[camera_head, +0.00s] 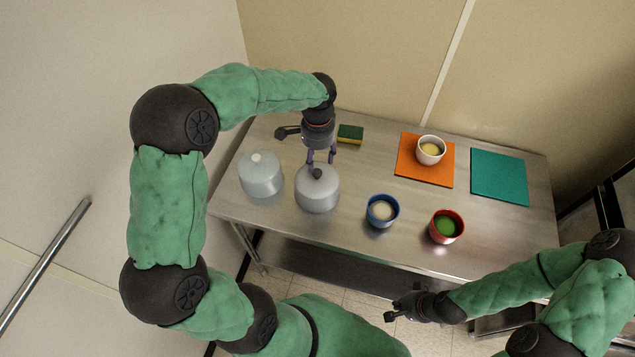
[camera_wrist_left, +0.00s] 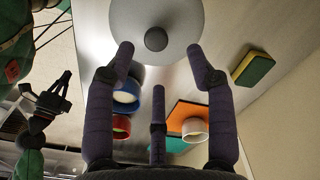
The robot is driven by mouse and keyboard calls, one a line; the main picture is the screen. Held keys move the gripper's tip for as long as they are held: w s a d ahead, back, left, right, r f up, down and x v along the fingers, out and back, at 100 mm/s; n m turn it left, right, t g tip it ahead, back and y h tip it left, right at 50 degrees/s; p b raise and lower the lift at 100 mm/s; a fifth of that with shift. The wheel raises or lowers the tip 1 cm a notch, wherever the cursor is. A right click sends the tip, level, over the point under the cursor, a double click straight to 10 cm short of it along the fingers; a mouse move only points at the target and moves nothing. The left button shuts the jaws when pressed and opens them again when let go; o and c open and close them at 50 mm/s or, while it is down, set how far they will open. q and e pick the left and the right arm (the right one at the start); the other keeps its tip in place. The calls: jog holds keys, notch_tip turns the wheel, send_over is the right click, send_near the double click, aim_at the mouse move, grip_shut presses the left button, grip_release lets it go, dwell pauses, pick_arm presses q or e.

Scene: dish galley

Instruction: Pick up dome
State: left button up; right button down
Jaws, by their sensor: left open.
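A grey dome with a dark knob (camera_head: 318,199) stands on the steel table. A second, paler dome with a white knob (camera_head: 260,180) stands to its left. My left gripper (camera_head: 321,156) is open just above and behind the dark knob. In the left wrist view the dark-knobbed dome (camera_wrist_left: 180,18) is ahead of the spread fingers (camera_wrist_left: 160,60), with its knob between the tips' lines and nothing gripped. My right gripper (camera_head: 394,309) is empty, off the table's front edge, with its fingers apart.
A blue bowl (camera_head: 381,221) and a red bowl (camera_head: 445,239) stand right of the domes. A white bowl (camera_head: 430,160) sits on an orange mat (camera_head: 408,175). A teal mat (camera_head: 499,177) lies at the right. A sponge (camera_head: 350,134) lies behind the gripper.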

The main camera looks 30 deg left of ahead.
aim_at(317, 171)
pick_arm(q)
jog(key=shift+s+f+b, duration=0.15)
jog(key=shift+f+b, duration=0.05)
jog(key=shift+f, duration=1.25)
jog(key=shift+s+f+b, duration=0.1)
jog(key=shift+f+b, duration=0.1)
jog(key=shift+f, duration=1.2)
grip_shut()
